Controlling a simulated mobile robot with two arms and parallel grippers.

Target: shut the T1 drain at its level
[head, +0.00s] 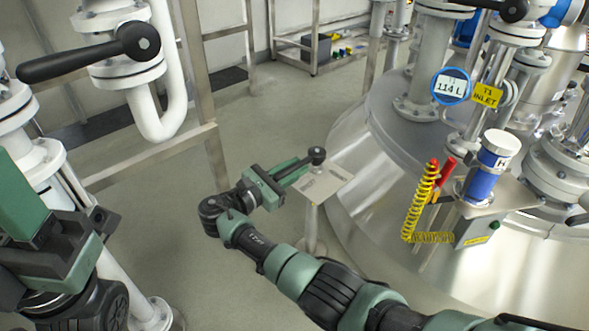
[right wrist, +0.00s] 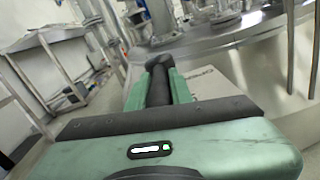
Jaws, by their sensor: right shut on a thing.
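My right gripper (head: 297,168) reaches to a small grey plate (head: 328,188) on a post beside the steel tank. It is shut on a black lever (head: 317,154), whose round end shows past the fingertips. In the right wrist view the dark lever (right wrist: 159,84) lies lengthwise between the green fingers, and the plate (right wrist: 208,83) is behind them. The lettering on the plate is too small to read. A round blue-rimmed gauge (head: 450,86) on the tank reads T1, 114 L. My left gripper (head: 62,245) is at the left edge, and its fingers are unclear.
The T1 tank (head: 380,175) fills the right side. A yellow T1 INLET tag (head: 487,95), a yellow coiled cord (head: 421,203) and a blue-and-white canister (head: 487,168) are by it. A black-handled valve (head: 90,55) and pipes stand at left. Grey floor (head: 260,110) is clear behind the lever.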

